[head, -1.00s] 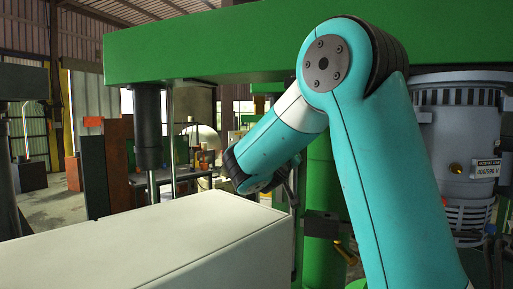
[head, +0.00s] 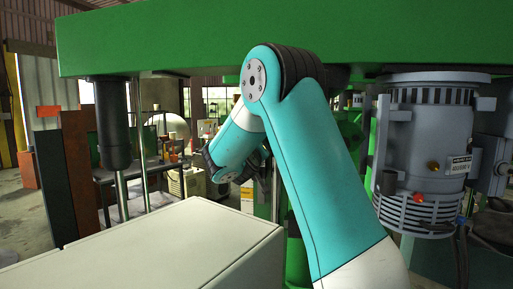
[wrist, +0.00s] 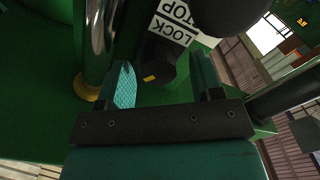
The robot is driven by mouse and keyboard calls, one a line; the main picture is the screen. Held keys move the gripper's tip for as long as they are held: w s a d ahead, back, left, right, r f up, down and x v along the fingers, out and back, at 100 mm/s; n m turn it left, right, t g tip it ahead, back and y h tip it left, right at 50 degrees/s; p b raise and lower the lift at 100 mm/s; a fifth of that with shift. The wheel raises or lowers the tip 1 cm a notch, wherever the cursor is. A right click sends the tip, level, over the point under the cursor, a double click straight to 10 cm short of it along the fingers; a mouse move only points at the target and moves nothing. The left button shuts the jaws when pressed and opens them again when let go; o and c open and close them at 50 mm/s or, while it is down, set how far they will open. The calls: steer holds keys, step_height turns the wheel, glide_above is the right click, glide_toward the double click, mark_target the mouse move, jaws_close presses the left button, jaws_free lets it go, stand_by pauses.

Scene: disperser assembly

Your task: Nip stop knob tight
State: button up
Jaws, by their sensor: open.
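The stop knob (wrist: 160,64) appears in the wrist view as a dark knob with a small yellow mark, beside a white label reading LOCK STOP (wrist: 174,24). My gripper (wrist: 163,76) is open, with one teal finger on each side of the knob. The right finger is partly in shadow. I see gaps beside the knob, but its depth relative to the fingertips is hard to judge. In the head view my gripper is small, dark and mostly hidden behind my arm, near the green machine column. The knob cannot be made out there.
A chrome rod (wrist: 98,32) with a brass collar stands close to the left finger. A dark rounded part (wrist: 228,12) lies beyond the right finger. In the head view a green beam (head: 180,38) spans above my arm, and a grey motor (head: 428,150) hangs to the right.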

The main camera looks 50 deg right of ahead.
steer(key=shift+d, duration=0.1)
steer(key=shift+c, duration=0.4)
steer(key=c, duration=0.8)
steer(key=shift+f, duration=0.1)
steer(key=shift+c, duration=0.2)
